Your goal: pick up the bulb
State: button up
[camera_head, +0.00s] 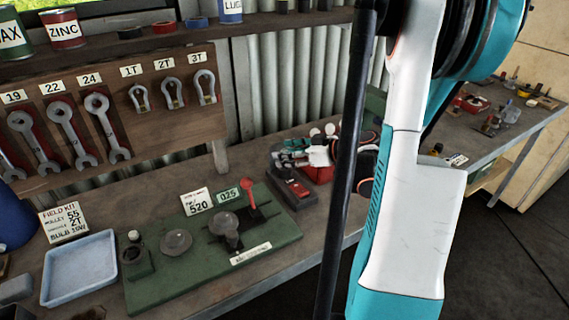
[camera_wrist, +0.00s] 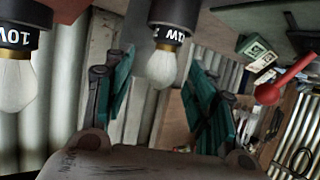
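White bulbs with black bases stand by the red holder (camera_head: 320,173) on the bench; two white globes (camera_head: 315,132) show there in the head view. In the wrist view, which looks upside down, one bulb (camera_wrist: 160,68) appears between my gripper's teal fingers (camera_wrist: 162,82), with a gap on each side. Its label ends in "W" and is partly turned away. Another bulb (camera_wrist: 16,82), labelled "10W", is at the left edge, outside the fingers. My gripper (camera_head: 297,150) is open and empty, partly hidden by my arm in the head view.
A red ball-ended lever (camera_head: 249,188) stands on a green board (camera_head: 165,288) near the holder; a red ball (camera_wrist: 268,94) shows right of the fingers. A pale blue tray (camera_head: 80,270) and a card (camera_head: 63,223) reading "BULB 10W" are at left. Corrugated wall (camera_head: 270,75) stands behind.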

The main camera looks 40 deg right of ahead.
jog(key=c, duration=1.1)
jog(key=shift+r, duration=0.15)
